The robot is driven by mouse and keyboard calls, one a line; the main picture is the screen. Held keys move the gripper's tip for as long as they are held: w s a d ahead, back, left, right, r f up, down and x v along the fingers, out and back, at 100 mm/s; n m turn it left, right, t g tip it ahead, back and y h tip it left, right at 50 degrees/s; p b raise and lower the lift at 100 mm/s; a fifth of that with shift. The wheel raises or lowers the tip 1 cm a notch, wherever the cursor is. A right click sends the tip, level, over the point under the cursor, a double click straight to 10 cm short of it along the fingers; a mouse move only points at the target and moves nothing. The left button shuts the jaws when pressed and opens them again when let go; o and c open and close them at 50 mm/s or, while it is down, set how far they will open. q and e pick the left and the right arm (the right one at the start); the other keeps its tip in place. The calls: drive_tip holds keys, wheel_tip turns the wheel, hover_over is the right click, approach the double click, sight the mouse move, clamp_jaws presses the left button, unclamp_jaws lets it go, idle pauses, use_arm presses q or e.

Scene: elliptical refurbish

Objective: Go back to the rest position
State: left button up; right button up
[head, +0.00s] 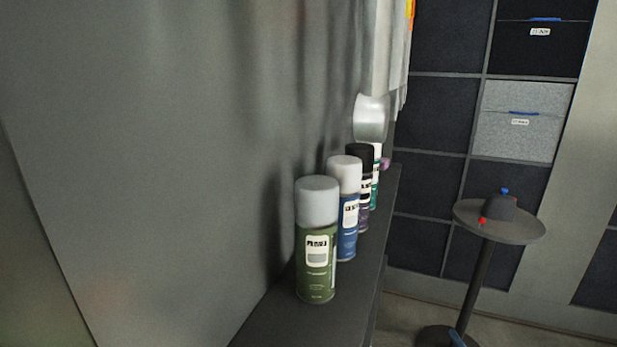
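Neither of my grippers is in the head view, and no arm shows. The view holds a narrow dark shelf (345,297) along a grey wall (150,130). On it stand several upright spray cans in a row running away from me. The nearest is a green can with a grey cap (316,275). Behind it are a blue can with a light cap (347,215), a dark can with a black cap (362,160), and a partly hidden green-labelled can (376,180).
A small round table (520,231) on one leg stands at the right, with a dark cap-like object (502,207) on it. Behind is a dark cubby unit (430,115) with a grey bin (520,140). Pale hanging material (385,50) is above the shelf's far end. Some floor (400,310) shows.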

drive_tip(key=s+a+f+m+g+y, duration=0.1)
drive_tip(key=s+a+f+m+g, duration=0.15)
drive_tip(key=s+f+g, duration=0.45)
drive_tip(key=s+a+f+m+g+y, duration=0.2)
drive_tip(key=s+a+f+g, duration=0.15)
drive_tip(key=s+f, duration=0.65)
drive_tip(key=s+f+g, duration=0.1)
drive_tip(key=s+f, duration=0.1)
drive_tip(key=f, duration=0.5)
drive_tip(key=s+f+g, duration=0.1)
drive_tip(key=s+f, duration=0.2)
drive_tip(key=f, duration=0.5)
drive_tip(key=s+d+f+g, duration=0.1)
drive_tip(key=s+d+f, duration=0.1)
drive_tip(key=s+f, duration=0.8)
drive_tip(key=shift+s+d+f+n, duration=0.15)
drive_tip(key=shift+s+f+n, duration=0.2)
drive_tip(key=shift+s, duration=0.85)
